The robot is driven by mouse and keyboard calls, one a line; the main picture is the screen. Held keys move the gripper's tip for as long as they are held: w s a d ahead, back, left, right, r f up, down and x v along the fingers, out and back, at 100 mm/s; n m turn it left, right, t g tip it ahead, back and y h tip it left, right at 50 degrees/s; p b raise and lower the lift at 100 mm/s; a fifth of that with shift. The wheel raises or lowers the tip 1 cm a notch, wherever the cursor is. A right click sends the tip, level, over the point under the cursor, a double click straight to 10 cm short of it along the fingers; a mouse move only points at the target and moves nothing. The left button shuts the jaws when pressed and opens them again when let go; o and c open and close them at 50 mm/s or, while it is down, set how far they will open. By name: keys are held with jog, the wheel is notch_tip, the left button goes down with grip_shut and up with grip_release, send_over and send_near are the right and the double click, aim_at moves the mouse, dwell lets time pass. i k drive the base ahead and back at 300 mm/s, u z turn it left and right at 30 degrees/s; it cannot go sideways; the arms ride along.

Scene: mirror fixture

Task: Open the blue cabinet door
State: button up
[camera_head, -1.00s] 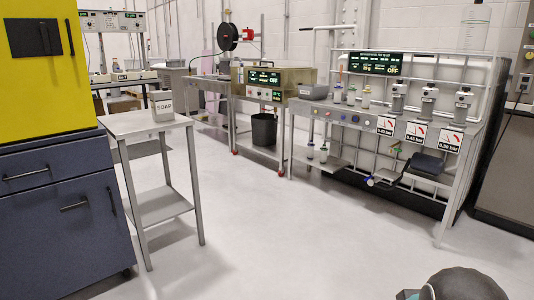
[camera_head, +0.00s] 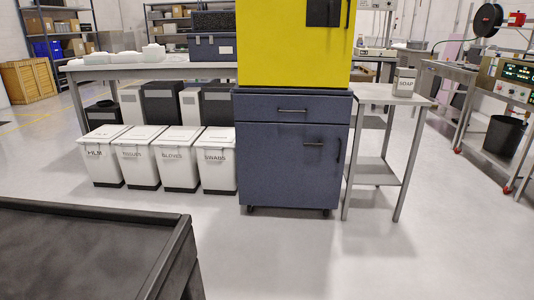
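The blue cabinet (camera_head: 290,190) stands on small casters in the middle of the head view, below a yellow cabinet (camera_head: 290,45). It has a drawer at the top with a dark horizontal handle (camera_head: 292,110). Below the drawer is the blue cabinet door (camera_head: 285,165), which looks closed. The door has a short horizontal handle (camera_head: 314,144) and a dark vertical handle (camera_head: 338,149) near its right edge. My gripper is not in view.
A small metal table (camera_head: 376,95) with a soap box (camera_head: 404,82) stands directly right of the cabinet. Several white bins (camera_head: 130,160) stand to its left. A dark-topped table (camera_head: 90,245) fills the lower left. The floor before the cabinet is clear.

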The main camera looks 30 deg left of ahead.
aim_at(275, 168)
jog(key=u, duration=0.7)
jog(key=i, duration=1.55)
jog(key=z, duration=0.85)
jog(key=i, duration=0.4)
jog(key=z, duration=0.1)
